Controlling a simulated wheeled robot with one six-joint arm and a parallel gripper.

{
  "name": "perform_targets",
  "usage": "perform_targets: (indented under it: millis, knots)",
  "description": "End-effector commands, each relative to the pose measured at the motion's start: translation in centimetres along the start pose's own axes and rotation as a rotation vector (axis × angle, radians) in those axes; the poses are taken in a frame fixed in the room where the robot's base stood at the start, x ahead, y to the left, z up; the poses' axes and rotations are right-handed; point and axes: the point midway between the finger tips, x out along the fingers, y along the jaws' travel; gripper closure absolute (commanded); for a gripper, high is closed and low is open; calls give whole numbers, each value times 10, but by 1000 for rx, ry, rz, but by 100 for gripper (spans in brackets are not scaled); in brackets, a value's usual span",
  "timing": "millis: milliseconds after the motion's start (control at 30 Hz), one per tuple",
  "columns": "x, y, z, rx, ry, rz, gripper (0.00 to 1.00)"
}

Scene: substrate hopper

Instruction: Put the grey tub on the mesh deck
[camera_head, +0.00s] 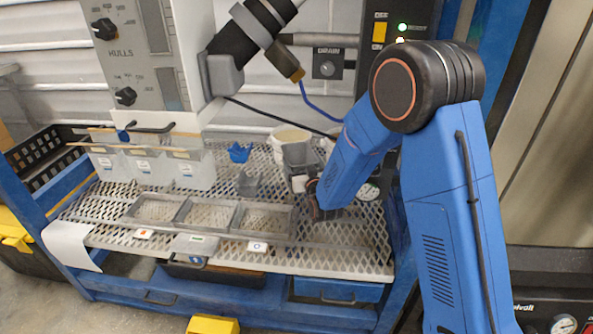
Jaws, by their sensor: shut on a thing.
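A grey tub (299,155) is at the right of the bench, in front of a cream bucket. My gripper (301,181) is shut on it at its lower right side, and my blue arm hides part of the grip. The tub looks upright, and I cannot tell whether its base touches anything. The mesh deck (330,262) is the pale perforated surface across the bench, under and in front of the tub.
The cream bucket (287,134) stands close behind the tub. A three-cell grey frame (237,218) lies at the deck's front. A small grey holder (247,183), a blue piece (239,152) and clear bins (168,169) stand left. The hopper spout (288,66) hangs above.

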Motion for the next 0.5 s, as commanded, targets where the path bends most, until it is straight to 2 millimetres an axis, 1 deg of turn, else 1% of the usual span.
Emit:
perform_targets:
  millis: [167, 400, 500]
  knots:
    - [0, 0, 11, 0, -1, 0, 82]
    - [0, 0, 40, -1, -1, 0, 82]
    - [0, 0, 42, -1, 1, 0, 82]
